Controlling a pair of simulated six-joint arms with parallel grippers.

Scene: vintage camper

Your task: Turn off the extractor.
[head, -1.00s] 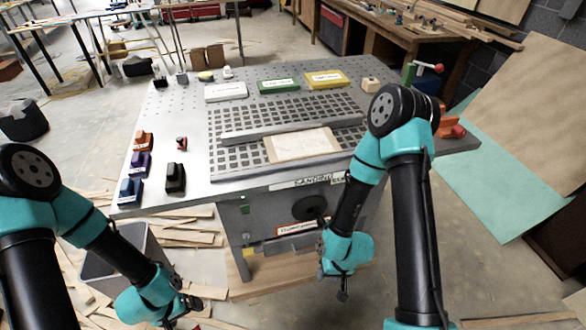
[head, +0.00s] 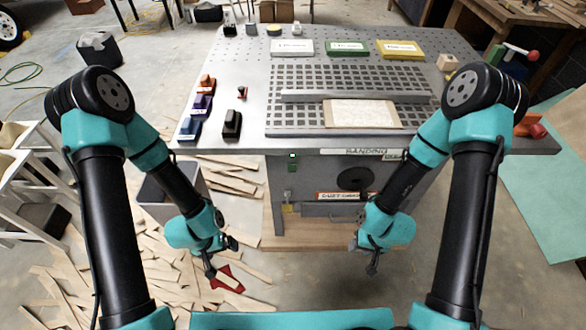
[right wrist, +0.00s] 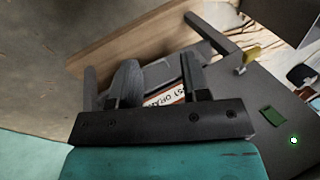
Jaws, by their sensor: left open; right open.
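The extractor appears to be the grey sanding table (head: 440,117). Its front panel carries a small lit green light (head: 292,156) with a green switch (head: 292,168) just below. The right wrist view also shows the light (right wrist: 293,140) and the green switch (right wrist: 272,115) at the right.
A labelled dust drawer (head: 335,210) and a round dark port (head: 355,179) are on the panel, with a yellow piece (head: 290,208) at left. A grey bin (head: 155,200) and scattered wood strips stand left. Sanding blocks and a board lie on top.

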